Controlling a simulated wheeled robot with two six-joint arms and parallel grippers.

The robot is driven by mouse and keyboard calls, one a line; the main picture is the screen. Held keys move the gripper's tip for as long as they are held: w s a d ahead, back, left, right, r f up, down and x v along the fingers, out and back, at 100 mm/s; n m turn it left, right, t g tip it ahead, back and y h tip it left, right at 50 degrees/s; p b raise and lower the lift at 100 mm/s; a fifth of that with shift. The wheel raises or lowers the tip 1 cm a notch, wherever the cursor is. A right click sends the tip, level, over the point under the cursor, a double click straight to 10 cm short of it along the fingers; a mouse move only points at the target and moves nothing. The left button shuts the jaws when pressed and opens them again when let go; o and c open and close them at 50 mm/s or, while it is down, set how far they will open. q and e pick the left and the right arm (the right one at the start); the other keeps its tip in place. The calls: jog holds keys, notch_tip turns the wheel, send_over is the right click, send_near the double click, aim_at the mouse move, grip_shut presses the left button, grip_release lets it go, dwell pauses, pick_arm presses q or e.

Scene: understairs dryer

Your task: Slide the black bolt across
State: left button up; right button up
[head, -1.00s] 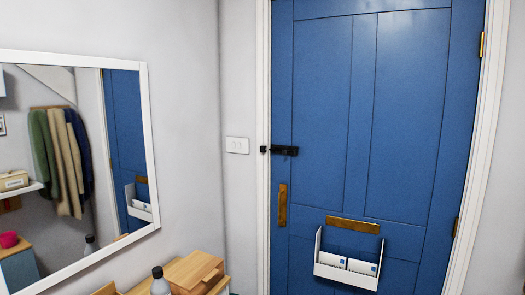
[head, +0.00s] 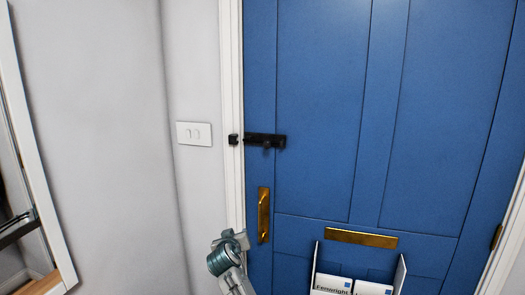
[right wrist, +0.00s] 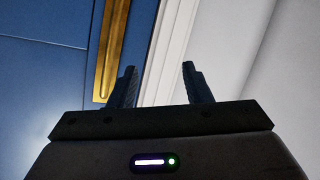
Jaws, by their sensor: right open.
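The black bolt (head: 265,141) is mounted level on the blue door (head: 320,100), near its left edge, with a small knob hanging below its bar. The bolt is not in that view. A teal and grey arm part shows below the bolt in the head view. My left gripper is not in view.
The brass pull handle (head: 263,214) is below the bolt. A brass letter plate (head: 361,238) and a white letter holder (head: 315,262) are lower right. A white switch plate (head: 194,134) is on the left wall, and a mirror (head: 45,190) is further left.

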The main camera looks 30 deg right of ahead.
notch_tip(320, 180, up, 12)
jog(key=f+m+h, duration=0.1)
jog(key=m+h, duration=0.4)
jog(key=m, duration=0.2)
send_near(266, 145)
jog(key=p+x, duration=0.4)
jog(key=x, duration=0.3)
jog(key=shift+w+d, duration=0.1)
jog(key=shift+d, duration=0.15)
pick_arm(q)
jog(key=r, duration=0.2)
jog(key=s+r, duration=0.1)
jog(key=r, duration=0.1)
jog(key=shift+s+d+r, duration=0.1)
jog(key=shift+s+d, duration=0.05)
pick_arm(e)
jog(key=shift+w+d+f, duration=0.1)
jog(key=shift+w+d, duration=0.15)
jog(key=shift+c, duration=0.4)
